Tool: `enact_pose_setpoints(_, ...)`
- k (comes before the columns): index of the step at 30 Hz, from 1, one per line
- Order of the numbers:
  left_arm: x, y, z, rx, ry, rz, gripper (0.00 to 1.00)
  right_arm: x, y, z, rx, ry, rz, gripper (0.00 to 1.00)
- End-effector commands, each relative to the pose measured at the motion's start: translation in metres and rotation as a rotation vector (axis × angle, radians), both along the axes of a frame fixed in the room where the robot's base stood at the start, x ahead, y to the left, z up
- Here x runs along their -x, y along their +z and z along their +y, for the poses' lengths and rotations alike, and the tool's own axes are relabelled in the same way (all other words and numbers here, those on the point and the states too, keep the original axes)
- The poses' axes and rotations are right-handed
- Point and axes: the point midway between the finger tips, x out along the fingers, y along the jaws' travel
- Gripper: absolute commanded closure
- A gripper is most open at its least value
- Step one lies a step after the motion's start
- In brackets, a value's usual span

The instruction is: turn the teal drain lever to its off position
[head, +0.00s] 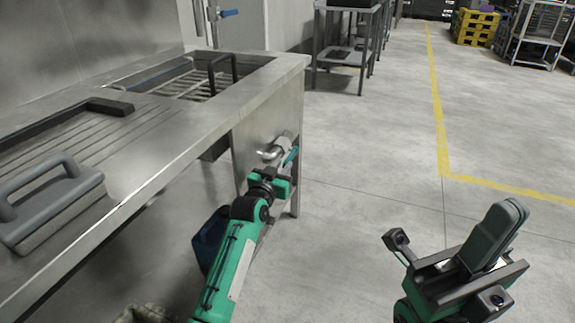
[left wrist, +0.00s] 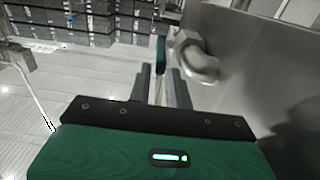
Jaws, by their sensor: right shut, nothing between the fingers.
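The teal drain lever (head: 292,156) is at the end of the steel table, beside a grey metal pipe elbow (head: 272,151). In the left wrist view the lever (left wrist: 160,54) appears as a narrow upright teal strip left of the elbow (left wrist: 198,62). My left gripper (head: 283,149) is at the lever. In the left wrist view its fingers (left wrist: 158,78) stand apart, with the lever in line with the gap near the tips. I cannot tell whether either finger touches it. My right gripper (head: 510,208) is shut and empty, above the floor at right.
The steel table (head: 190,130) has a sink basin with a rack and a grey-handled block (head: 52,202). A blue container (head: 208,240) stands beneath. A steel panel (left wrist: 260,60) is close on the right in the left wrist view. Open floor lies right of the table.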

Motion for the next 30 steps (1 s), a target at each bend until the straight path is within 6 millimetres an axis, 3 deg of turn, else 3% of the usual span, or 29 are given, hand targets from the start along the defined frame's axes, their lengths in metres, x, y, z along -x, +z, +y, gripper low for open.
enact_pose_setpoints(9, -0.037, -0.002, -0.013, 0.000, -0.001, 0.000, 0.80, 0.002, 0.003, 0.010, 0.005, 0.031, -0.036, 1.00)
enact_pose_setpoints(22, -0.044, 0.000, -0.015, 0.000, 0.000, 0.000, 0.80, 0.003, 0.006, 0.012, 0.008, 0.037, -0.042, 1.00)
enact_pose_setpoints(25, -0.044, 0.000, -0.014, 0.000, 0.000, 0.000, 1.00, 0.003, 0.006, 0.012, 0.008, 0.037, -0.042, 1.00)
enact_pose_setpoints(30, -0.044, 0.000, -0.014, 0.000, 0.000, 0.000, 1.00, 0.003, 0.006, 0.012, 0.008, 0.037, -0.042, 1.00)
